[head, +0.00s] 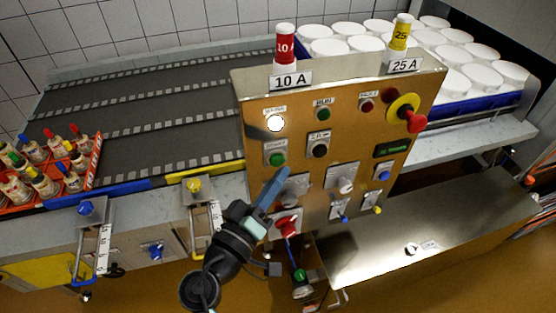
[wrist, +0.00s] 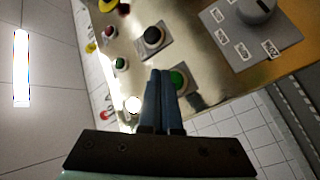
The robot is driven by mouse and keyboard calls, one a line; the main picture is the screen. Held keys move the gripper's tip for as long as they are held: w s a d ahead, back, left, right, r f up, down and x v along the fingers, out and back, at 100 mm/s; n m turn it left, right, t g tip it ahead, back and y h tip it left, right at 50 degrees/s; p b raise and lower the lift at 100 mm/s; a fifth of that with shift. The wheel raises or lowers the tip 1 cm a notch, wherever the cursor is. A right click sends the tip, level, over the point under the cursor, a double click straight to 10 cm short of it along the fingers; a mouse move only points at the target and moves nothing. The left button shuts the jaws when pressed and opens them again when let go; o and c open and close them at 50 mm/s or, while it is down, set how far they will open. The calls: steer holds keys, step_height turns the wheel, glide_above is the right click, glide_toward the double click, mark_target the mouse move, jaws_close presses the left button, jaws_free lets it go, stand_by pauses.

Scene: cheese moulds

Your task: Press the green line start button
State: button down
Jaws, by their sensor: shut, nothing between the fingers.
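The control panel (head: 345,100) is a brass-coloured plate in the middle of the head view. In the head view the tips are just below and right of the green button. In the wrist view my gripper (wrist: 160,72) has its tips just left of the button. I cannot tell whether they touch.
A black button (head: 320,150) sits right of the green one, with a lit white lamp (head: 275,123) and a green RUN lamp (head: 323,114) above. A red mushroom button (head: 413,121) is at upper right.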

stand_by(0.8)
steer(key=shift+w+a+b, duration=0.1)
steer(key=shift+w+b, duration=0.3)
steer(key=shift+b, duration=0.1)
